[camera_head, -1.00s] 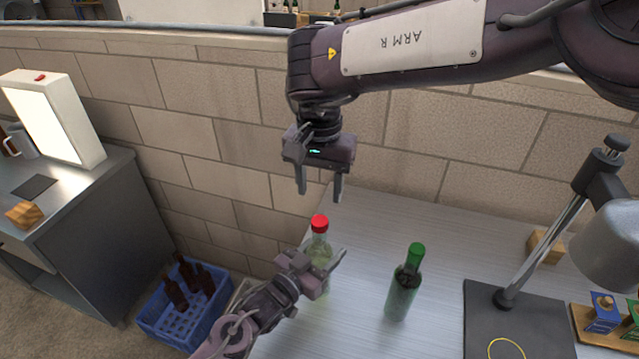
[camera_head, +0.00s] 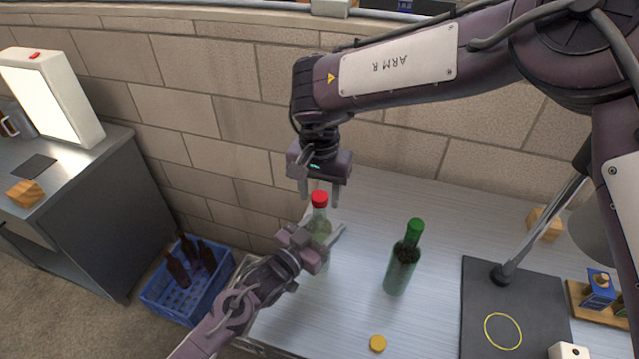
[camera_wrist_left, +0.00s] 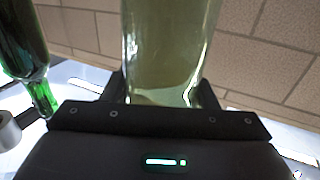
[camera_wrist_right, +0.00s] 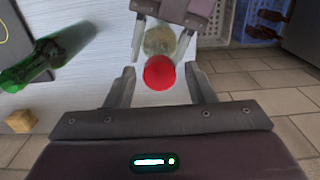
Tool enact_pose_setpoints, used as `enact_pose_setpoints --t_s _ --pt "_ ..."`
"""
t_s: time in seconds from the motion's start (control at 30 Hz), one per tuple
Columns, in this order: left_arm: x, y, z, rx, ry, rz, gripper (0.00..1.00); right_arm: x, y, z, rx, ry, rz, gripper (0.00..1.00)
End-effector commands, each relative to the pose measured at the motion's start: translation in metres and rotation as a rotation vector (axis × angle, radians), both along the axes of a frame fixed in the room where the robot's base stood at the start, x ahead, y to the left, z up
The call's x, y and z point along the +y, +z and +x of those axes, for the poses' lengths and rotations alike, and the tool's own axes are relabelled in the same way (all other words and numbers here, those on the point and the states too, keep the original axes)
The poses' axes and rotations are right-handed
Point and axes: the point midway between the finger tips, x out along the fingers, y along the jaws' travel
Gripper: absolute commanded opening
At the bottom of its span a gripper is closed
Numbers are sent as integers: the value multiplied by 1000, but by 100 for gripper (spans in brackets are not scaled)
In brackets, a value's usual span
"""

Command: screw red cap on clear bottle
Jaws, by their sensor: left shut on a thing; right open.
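The clear bottle (camera_head: 320,226) stands upright on the metal table, with the red cap (camera_head: 319,199) on top of its neck. My left gripper (camera_head: 330,246) is shut around the bottle's body; the left wrist view shows the pale glass (camera_wrist_left: 168,50) between its fingers. My right gripper (camera_head: 320,196) is above, pointing down, with its fingers open on either side of the cap. In the right wrist view the red cap (camera_wrist_right: 159,73) lies between the open fingertips, apart from both. Whether the cap is screwed tight cannot be told.
A green bottle (camera_head: 403,262) with a green cap stands right of the clear one. A yellow cap (camera_head: 378,343) lies near the front. A lamp's dark base (camera_head: 515,310) is at right. A blue crate (camera_head: 187,290) with brown bottles is on the floor left.

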Motion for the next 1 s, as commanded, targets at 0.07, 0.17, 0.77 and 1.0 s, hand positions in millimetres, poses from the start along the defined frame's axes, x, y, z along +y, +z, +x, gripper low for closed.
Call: enact_pose_setpoints --t_s 0.07,0.17,0.77,1.0 --pt "0 1 0 -2 0 -1 0 0 0 0 -1 0 0 49" --pt "0 1 0 -2 1 -1 0 0 0 0 -1 0 0 49" --pt "0 1 0 -2 0 -1 0 0 0 0 -1 -15 1 2" --pt "0 1 0 -2 0 -1 0 1 0 0 2 -444 3 2"
